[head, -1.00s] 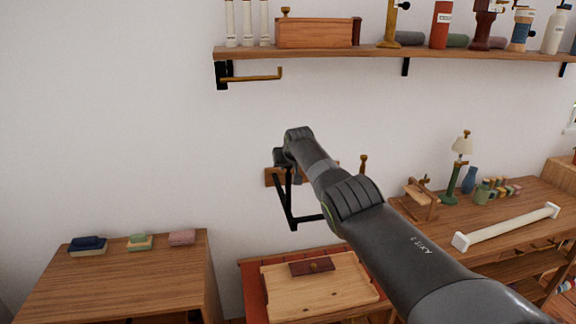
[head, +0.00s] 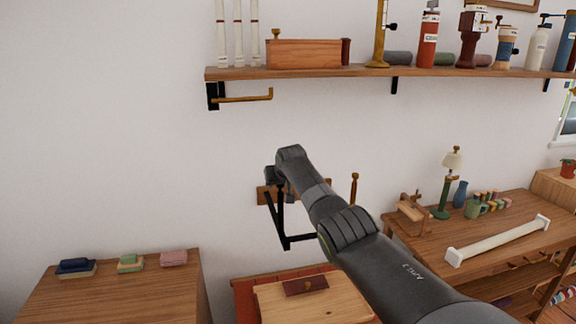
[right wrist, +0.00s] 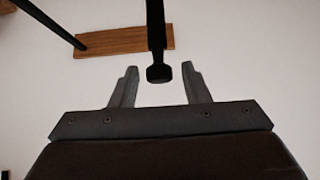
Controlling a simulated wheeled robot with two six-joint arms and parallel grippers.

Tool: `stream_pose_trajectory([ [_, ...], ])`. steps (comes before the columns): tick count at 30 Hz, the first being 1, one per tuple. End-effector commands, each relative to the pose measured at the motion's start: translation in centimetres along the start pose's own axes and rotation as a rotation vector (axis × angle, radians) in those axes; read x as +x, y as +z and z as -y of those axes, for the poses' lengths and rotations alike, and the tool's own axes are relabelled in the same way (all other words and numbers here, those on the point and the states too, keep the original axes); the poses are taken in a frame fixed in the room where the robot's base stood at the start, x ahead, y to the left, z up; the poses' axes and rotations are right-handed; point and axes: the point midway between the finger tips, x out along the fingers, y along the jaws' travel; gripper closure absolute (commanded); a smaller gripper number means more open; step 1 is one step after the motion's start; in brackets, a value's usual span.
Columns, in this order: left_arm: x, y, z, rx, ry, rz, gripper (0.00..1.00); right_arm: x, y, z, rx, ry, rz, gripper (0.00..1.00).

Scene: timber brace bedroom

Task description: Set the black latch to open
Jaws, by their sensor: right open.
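The black latch (right wrist: 156,30) shows in the right wrist view as a dark bar with a knobbed end, in front of a wooden wall plate (right wrist: 100,44). My right gripper (right wrist: 159,70) is open, its two fingers on either side of the knobbed end with gaps on both sides. Whether the knob lies at fingertip depth I cannot tell. In the head view my right gripper (head: 273,178) is at the wooden plate (head: 264,195), and my arm hides much of the plate and the latch. My left gripper is out of view.
A black angled bar frame (head: 283,222) hangs below the plate, and an upright wooden peg (head: 354,190) stands to its right. A loaded shelf (head: 330,73) with a brass-coloured arm (head: 245,99) is above. The wall at left is bare.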

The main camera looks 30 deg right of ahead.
Motion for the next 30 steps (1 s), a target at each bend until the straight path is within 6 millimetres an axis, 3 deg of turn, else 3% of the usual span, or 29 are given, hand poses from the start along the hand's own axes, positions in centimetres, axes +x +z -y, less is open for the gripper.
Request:
stream_pose_trajectory([
  [8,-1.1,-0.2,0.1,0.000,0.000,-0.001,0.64,-1.9,0.1,0.0,-0.002,0.001,-0.001,0.58],
  [20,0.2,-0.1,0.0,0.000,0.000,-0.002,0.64,-5.6,0.2,0.0,-0.002,0.001,-0.002,0.58],
  [30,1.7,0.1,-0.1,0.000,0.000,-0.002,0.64,-10.4,0.3,0.0,-0.003,0.001,-0.003,0.58],
])
